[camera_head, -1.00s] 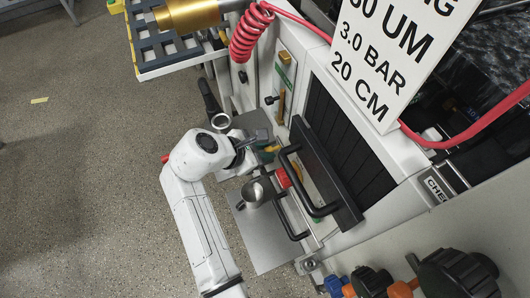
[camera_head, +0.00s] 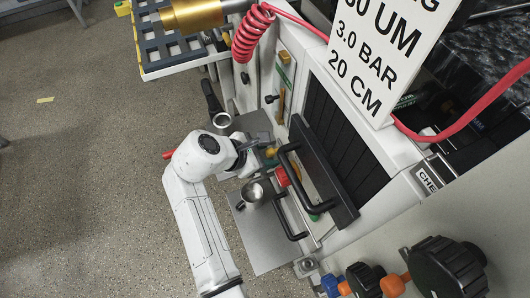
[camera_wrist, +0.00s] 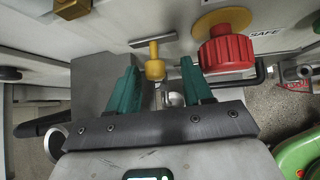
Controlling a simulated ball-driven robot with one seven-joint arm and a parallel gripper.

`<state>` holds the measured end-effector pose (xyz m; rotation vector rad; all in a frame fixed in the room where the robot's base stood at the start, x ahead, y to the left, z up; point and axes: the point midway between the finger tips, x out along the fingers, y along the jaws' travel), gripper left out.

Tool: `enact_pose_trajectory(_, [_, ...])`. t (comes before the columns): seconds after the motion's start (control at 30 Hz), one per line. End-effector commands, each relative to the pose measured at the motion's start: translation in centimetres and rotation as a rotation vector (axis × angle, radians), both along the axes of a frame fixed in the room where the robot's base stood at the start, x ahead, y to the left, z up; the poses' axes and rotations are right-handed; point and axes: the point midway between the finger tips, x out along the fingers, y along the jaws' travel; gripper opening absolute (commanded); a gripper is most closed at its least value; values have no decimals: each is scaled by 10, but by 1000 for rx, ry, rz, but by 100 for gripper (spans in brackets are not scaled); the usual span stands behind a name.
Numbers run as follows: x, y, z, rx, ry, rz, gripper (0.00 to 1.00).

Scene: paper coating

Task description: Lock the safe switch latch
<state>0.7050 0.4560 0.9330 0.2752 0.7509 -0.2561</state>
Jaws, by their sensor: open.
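A yellow peg-like knob (camera_wrist: 155,62), possibly the latch, stands out from the white machine front in the wrist view. My gripper (camera_wrist: 158,78) is open, with one green finger on each side of the peg and a visible gap to each. A red ribbed knob (camera_wrist: 226,50) on a yellow round base sits just right of the right finger, beside the printed word SAFE. In the head view my gripper (camera_head: 266,153) is at the machine front, left of the red knob (camera_head: 282,177). The yellow peg is mostly hidden there.
A black handle (camera_head: 307,185) stands out beside the red knob. A red coiled hose (camera_head: 250,35) and a printed sign (camera_head: 375,55) are above.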

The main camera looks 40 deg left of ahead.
Motion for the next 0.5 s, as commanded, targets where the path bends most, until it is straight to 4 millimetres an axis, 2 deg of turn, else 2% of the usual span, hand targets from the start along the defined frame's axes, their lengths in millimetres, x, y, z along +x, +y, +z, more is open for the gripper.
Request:
enact_pose_trajectory(0.17, [-9, 3, 10, 4, -3, 3, 50])
enact_pose_trajectory(0.5, [-54, 11, 53, 3, -1, 2, 50])
